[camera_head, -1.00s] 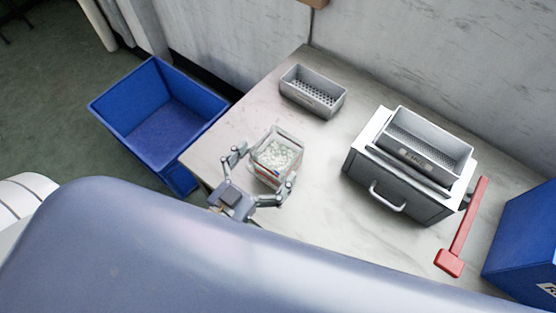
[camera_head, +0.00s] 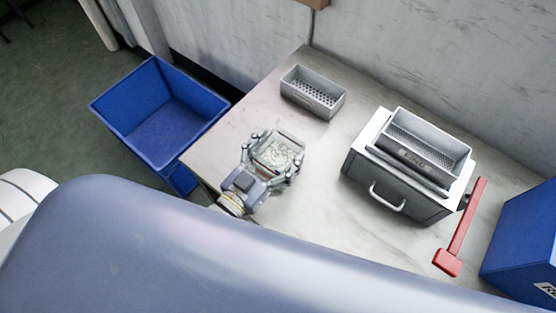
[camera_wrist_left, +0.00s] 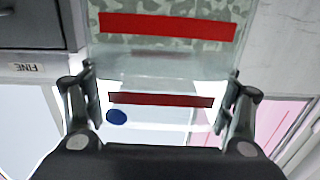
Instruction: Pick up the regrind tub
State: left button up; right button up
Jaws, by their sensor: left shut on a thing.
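The regrind tub (camera_head: 279,153) is a clear, box-shaped container with pale granules inside, standing near the left side of the worktop in the head view. My left gripper (camera_head: 271,162) is shut on it, with one finger on each side. In the left wrist view the tub (camera_wrist_left: 165,70) fills the middle, with red stripes and a blue dot, between the two fingers of the left gripper (camera_wrist_left: 160,112). I cannot tell whether the tub is lifted off the worktop. My right gripper is not in view.
The pale worktop (camera_head: 320,220) also holds a grey perforated tray (camera_head: 313,104) at the back, a grey drawer unit (camera_head: 395,195) with another tray (camera_head: 425,147) on top, and a red tool (camera_head: 462,232). A blue bin (camera_head: 160,165) stands left; another blue box (camera_head: 525,240) is right.

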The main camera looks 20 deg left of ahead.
pick_arm(q)
jog(key=shift+r, duration=0.15)
jog(key=shift+r, duration=0.4)
jog(key=s+d+r, duration=0.2)
jog(key=s, duration=0.5)
jog(key=s+d+r+b, duration=0.1)
jog(key=s+d+r, duration=0.1)
jog(key=s, duration=0.6)
jog(key=shift+d, duration=0.7)
jog(key=w+a+r+n+y, duration=0.1)
jog(key=w+a+r+y, duration=0.1)
jog(key=w+a, duration=0.4)
jog(key=w+a+r+n+y, duration=0.2)
jog(key=w+a+y, duration=0.1)
jog(key=w+a, duration=0.3)
jog(key=shift+w+a+r+n+t+y, duration=0.3)
jog(key=shift+a+t, duration=0.1)
jog(key=shift+a, duration=0.05)
